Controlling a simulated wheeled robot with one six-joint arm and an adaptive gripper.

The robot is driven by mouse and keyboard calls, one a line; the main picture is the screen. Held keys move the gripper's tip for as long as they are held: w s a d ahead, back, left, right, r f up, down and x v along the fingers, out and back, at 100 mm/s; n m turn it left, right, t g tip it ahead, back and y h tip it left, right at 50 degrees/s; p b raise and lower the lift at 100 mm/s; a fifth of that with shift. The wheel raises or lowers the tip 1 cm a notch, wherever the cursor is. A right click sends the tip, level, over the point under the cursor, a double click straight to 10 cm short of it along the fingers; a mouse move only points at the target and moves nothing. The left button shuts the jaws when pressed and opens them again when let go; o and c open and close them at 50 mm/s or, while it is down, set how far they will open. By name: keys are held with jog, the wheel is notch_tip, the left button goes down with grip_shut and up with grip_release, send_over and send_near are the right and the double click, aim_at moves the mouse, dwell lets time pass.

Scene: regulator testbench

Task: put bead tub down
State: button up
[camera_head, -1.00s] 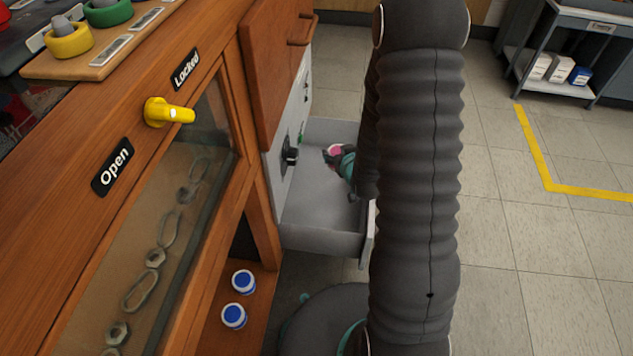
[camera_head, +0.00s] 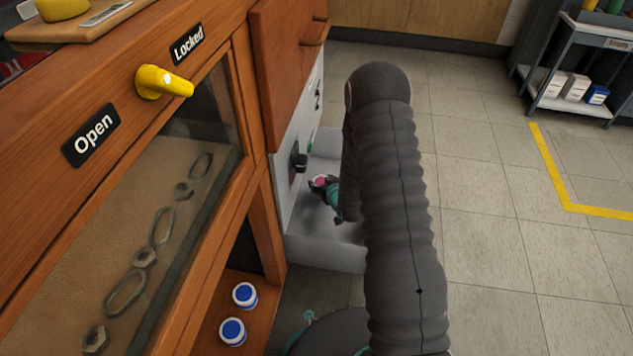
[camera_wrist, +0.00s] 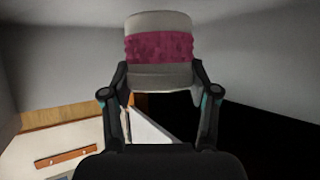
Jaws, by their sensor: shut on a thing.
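The bead tub shows in the wrist view as a pale tub with a pink-red band (camera_wrist: 158,47), upside down in that picture. In the head view only a small pink patch of the tub (camera_head: 319,181) shows. My gripper (camera_head: 325,189) is shut on the tub, with one finger on each side of it in the wrist view (camera_wrist: 159,80). It holds the tub inside or just above the open grey drawer (camera_head: 325,252). I cannot tell whether the tub touches the drawer floor. My arm hides the drawer's right part.
The white panel with a black knob (camera_head: 298,162) stands close left of my gripper. The wooden cabinet (camera_head: 275,75) rises above it. Two blue-lidded jars (camera_head: 244,295) stand on a low shelf. A grey cart (camera_head: 590,60) stands far right on open tiled floor.

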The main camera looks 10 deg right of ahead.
aim_at(317, 179)
jog(key=shift+x, duration=1.2)
jog(key=shift+b+x, duration=0.3)
jog(key=shift+x, duration=1.3)
jog(key=shift+s+f, duration=0.1)
jog(key=shift+f, duration=0.2)
jog(key=o, duration=1.2)
jog(key=shift+r, duration=0.1)
